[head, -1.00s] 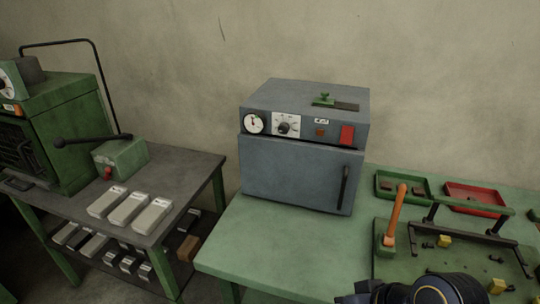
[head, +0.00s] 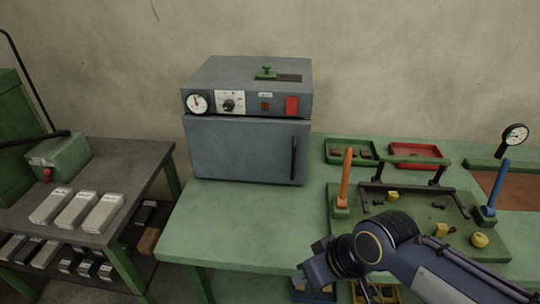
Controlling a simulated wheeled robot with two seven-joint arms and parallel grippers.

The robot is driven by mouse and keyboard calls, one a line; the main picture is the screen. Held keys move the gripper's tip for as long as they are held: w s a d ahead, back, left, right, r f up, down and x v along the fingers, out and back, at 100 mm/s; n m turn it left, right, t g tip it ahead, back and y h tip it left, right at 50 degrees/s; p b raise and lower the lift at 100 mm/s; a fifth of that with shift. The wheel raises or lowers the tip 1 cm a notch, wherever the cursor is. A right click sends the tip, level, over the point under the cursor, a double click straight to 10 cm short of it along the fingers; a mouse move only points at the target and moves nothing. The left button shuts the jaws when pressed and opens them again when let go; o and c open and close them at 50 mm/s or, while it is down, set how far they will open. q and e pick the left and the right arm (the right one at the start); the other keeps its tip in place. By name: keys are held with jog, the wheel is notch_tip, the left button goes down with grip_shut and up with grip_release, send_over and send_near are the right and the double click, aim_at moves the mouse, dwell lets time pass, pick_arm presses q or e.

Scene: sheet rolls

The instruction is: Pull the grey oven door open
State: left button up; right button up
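The grey oven (head: 245,95) stands on the green table against the wall. Its grey door (head: 240,150) is closed, with a black vertical handle (head: 294,157) on the right side. A dial gauge, a knob and a red switch sit on the panel above the door. My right arm (head: 430,270) comes in from the lower right, in front of the table and right of and below the oven, apart from the handle. Its gripper fingers are not clearly visible at the bottom of the view. My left gripper is not in view.
The green table (head: 240,220) is bare in front of the oven. To its right are a green tray (head: 328,152), a red tray (head: 392,153), an orange-handled lever (head: 346,178) and a blue-handled lever (head: 497,185). A dark bench (head: 135,165) with grey blocks stands left.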

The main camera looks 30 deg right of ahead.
jog(key=w+d+f+n+g+h+b, duration=0.1)
jog(key=w+d+f+n+h+b, duration=0.1)
jog(key=w+d+n+h, duration=0.5)
jog(key=w+d+f+n+g+h+b, duration=0.1)
jog(key=w+d+f+n+h+b, duration=0.25)
jog(key=d, duration=0.55)
jog(key=n+t+h+b, duration=0.2)
jog(key=n+t+h, duration=0.3)
jog(key=n+t, duration=0.85)
send_near(293, 154)
notch_tip(293, 154, up, 2)
jog(key=w+d+n+g, duration=0.1)
jog(key=w+n+g, duration=0.2)
jog(key=g, duration=0.1)
jog(key=shift+t, duration=0.25)
jog(key=p+x, duration=0.1)
jog(key=x, duration=0.6)
jog(key=shift+d+r, duration=0.15)
jog(key=shift+d, duration=0.2)
grip_shut()
